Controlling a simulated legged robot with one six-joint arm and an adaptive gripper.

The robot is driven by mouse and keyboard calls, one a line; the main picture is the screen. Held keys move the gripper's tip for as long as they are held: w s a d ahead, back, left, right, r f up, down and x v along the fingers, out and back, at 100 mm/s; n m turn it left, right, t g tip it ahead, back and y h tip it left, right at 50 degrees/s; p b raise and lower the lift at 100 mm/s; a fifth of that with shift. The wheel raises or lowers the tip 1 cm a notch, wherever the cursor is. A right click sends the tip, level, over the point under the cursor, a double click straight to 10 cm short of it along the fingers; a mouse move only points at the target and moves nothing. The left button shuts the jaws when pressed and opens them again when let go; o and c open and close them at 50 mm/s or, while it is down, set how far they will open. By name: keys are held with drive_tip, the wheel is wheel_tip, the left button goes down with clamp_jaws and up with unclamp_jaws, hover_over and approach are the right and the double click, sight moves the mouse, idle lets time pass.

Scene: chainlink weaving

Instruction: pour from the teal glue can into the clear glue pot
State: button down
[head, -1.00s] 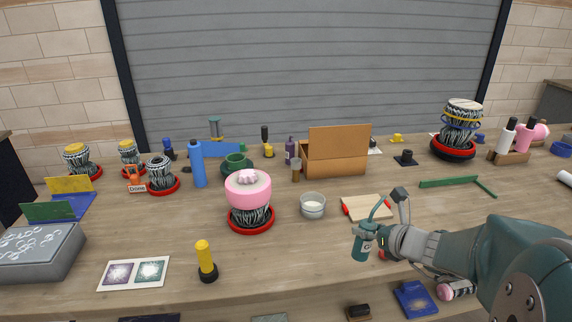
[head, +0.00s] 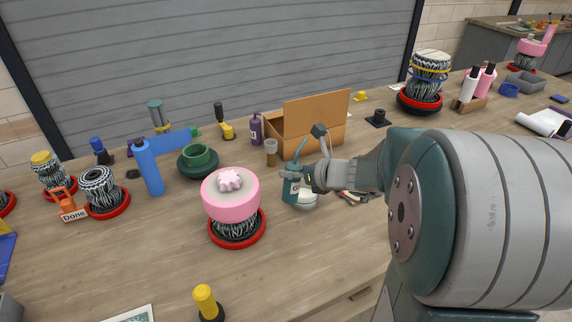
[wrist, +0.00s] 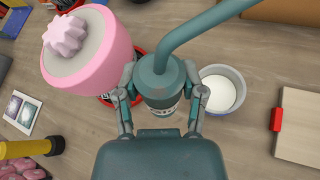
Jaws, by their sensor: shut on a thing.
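The teal glue can (head: 291,187), with a long curved spout, is upright in my gripper (head: 305,179). The wrist view shows both fingers of my gripper (wrist: 160,108) shut around the can (wrist: 160,82). The clear glue pot (head: 308,204) stands on the table, partly hidden behind the can and gripper in the head view. In the wrist view the pot (wrist: 222,90) is just right of the can and has whitish contents. The spout runs up and to the right, past the top edge of the wrist view. No stream of glue shows.
A pink-topped drum on a red ring (head: 233,205) stands close left of the can. An open cardboard box (head: 310,125), a brown jar (head: 271,152) and a purple bottle (head: 256,129) are behind. Front table is mostly clear.

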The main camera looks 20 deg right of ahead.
sight(298, 188)
drive_tip(key=shift+s+a+f+m+g+y, duration=0.15)
drive_tip(key=shift+f+m+g+y, duration=0.25)
drive_tip(key=shift+f, duration=0.6)
drive_tip(key=shift+s+a+f+m+g+y, duration=0.1)
drive_tip(key=shift+a+f+m+g+y, duration=0.25)
drive_tip(key=shift+f, duration=0.6)
drive_tip(key=shift+s+f+m+g+y, duration=0.2)
drive_tip(key=shift+f+m, duration=0.35)
drive_tip(key=shift+f, duration=0.45)
drive_tip(key=shift+s+f, duration=0.1)
drive_tip(key=shift+f, duration=0.05)
drive_tip(key=shift+r+m+g+y, duration=0.45)
drive_tip(key=shift+r+m+y, duration=0.2)
drive_tip(key=shift+r+m, duration=0.3)
idle(0.5)
drive_tip(key=shift+r+m+g+y, duration=0.55)
drive_tip(key=shift+r+m, duration=0.2)
drive_tip(key=shift+r, duration=0.25)
idle(2.4)
